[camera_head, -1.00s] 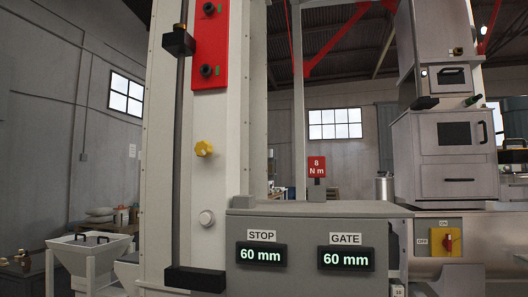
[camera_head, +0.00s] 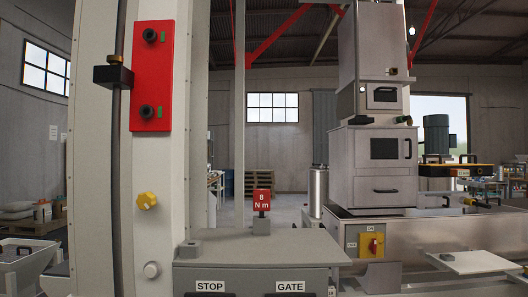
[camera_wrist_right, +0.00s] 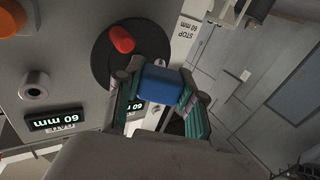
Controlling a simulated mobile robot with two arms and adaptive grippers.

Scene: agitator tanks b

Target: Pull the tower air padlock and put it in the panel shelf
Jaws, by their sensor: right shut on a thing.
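My right gripper (camera_wrist_right: 163,92) shows only in the right wrist view. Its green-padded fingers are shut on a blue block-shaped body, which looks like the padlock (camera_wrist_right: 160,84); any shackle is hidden. They hold it in front of the grey panel (camera_wrist_right: 75,85). I cannot tell which surface is the panel shelf. My left gripper is not in view.
A grey box (camera_head: 255,248) labelled STOP and GATE stands at the bottom centre of the head view. A red 8 N m sign (camera_head: 262,200) rises behind it. A white plate (camera_head: 474,262) juts out at lower right. A red knob (camera_wrist_right: 121,39) sits beside my right gripper.

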